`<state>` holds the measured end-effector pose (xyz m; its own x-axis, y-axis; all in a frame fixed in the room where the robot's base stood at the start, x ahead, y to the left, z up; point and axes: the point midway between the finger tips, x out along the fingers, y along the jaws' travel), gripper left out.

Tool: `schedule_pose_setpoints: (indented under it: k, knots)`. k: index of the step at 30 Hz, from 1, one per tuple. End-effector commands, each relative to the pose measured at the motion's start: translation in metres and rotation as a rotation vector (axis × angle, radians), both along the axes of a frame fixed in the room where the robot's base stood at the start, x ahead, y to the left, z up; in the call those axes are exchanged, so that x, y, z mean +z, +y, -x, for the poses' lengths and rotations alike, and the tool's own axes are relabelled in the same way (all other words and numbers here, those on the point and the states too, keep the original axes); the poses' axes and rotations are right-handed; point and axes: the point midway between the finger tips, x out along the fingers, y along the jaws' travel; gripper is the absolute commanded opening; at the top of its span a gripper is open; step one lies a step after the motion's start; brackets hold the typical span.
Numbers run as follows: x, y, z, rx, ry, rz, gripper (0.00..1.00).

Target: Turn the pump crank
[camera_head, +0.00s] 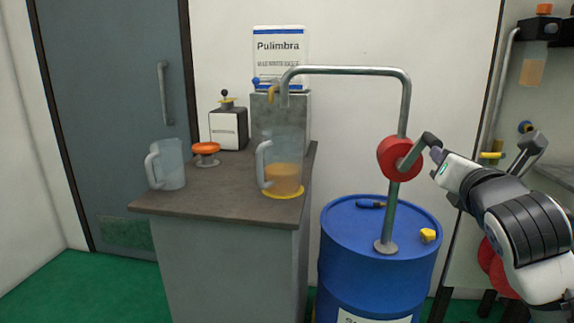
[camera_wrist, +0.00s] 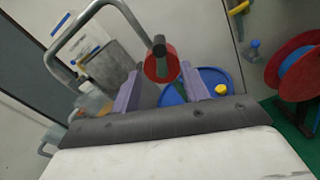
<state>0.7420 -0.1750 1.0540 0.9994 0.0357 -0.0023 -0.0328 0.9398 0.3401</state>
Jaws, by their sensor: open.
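The pump has a red round body (camera_head: 393,158) on a grey pipe rising from a blue drum (camera_head: 345,228). Its grey crank (camera_head: 418,149) slants up and right from the body. My gripper (camera_head: 437,155) is beside the crank's upper end, at its right. In the wrist view my gripper (camera_wrist: 160,68) is open, with two purple fingers apart. The red pump body (camera_wrist: 151,68) and the dark crank end (camera_wrist: 159,43) appear between and beyond the fingertips. Nothing is clearly held; I cannot tell whether a finger touches the crank.
The pump's pipe (camera_head: 350,71) bends over a jug of orange-brown liquid (camera_head: 282,179) on a yellow ring. An empty jug (camera_head: 168,165) and an orange-topped item (camera_head: 206,149) share the counter (camera_head: 225,190). A yellow item (camera_head: 428,235) and a blue tool (camera_head: 370,204) lie on the drum.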

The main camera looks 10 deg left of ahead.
Motion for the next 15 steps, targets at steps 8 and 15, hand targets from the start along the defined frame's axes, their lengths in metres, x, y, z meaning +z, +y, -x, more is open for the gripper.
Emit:
schedule_pose_setpoints:
  k: [8,15]
  knots:
    - [0.0000,0.0000,0.0000,0.000,0.000,0.000,0.45]
    - [0.0091,0.0006,0.0002,0.012,-0.005,-0.142,0.45]
